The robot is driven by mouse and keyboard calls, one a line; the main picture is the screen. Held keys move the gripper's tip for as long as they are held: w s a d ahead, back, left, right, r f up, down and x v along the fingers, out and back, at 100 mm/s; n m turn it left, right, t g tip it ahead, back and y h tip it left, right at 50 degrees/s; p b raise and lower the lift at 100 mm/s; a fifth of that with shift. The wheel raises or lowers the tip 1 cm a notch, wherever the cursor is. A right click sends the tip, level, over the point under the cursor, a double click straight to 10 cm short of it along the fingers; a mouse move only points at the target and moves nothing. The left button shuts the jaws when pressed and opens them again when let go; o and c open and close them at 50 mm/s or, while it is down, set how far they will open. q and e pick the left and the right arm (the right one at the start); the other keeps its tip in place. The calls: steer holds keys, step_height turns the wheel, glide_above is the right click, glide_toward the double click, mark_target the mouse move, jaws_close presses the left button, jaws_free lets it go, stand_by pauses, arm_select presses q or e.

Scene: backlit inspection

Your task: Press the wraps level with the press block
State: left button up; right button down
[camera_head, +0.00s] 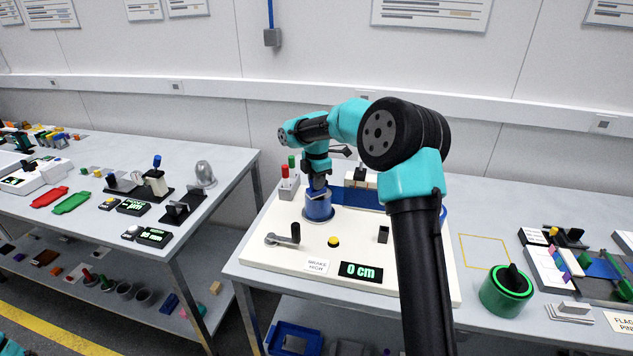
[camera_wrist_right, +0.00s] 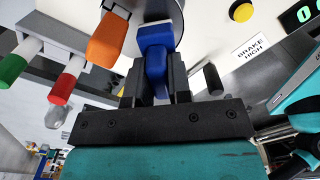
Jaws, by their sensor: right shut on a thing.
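My right gripper (camera_head: 317,183) is above a blue drum (camera_head: 318,209) on the cream board. In the right wrist view its fingers (camera_wrist_right: 158,66) are shut on a blue block (camera_wrist_right: 154,45) with a pale end, which looks like the press block. The pale end is at the edge of a grey round part (camera_wrist_right: 160,8); I cannot tell whether they touch. In the head view the gripper hides most of the block. Single wraps on the drum are too small to make out. My left gripper is not in view.
The cream board (camera_head: 255,251) bears a crank (camera_head: 283,239), a yellow button (camera_head: 333,242), a "BRAKE HIGH" card (camera_head: 316,266) and a display (camera_head: 361,272) reading 0 cm. Red and green pegs (camera_head: 285,171) stand behind the drum. A green round container (camera_head: 506,291) stands at right.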

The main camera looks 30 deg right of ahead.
steer(key=shift+f, duration=0.6)
stand_by(1.1)
steer(key=shift+r, duration=0.1)
steer(key=shift+r, duration=3.45)
